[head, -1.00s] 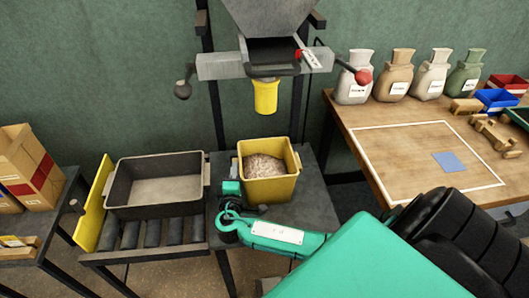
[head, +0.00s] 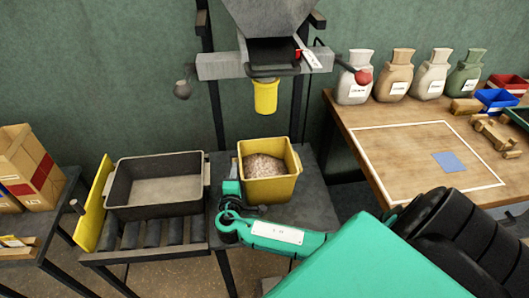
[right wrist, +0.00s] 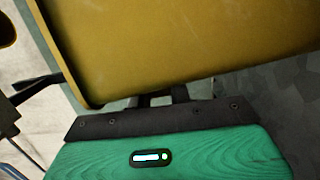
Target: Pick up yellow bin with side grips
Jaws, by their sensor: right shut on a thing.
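The yellow bin (head: 270,187) stands upright on the dark grey stand below the hopper, filled with pale grain (head: 264,167). My right gripper (head: 238,184) is at the bin's left side, shut on it; its fingertips are mostly hidden. In the right wrist view the bin's yellow wall (right wrist: 190,45) fills the upper part, and the dark fingers (right wrist: 165,94) meet its lower edge. The exact grip point is hard to see. My left gripper is not in view.
A grey hopper (head: 270,20) with a yellow spout (head: 265,97) hangs above the bin. A dark tray (head: 202,187) sits on rollers to the left. A wooden table (head: 400,150) with several sacks stands at right. Cardboard boxes (head: 30,165) are at far left.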

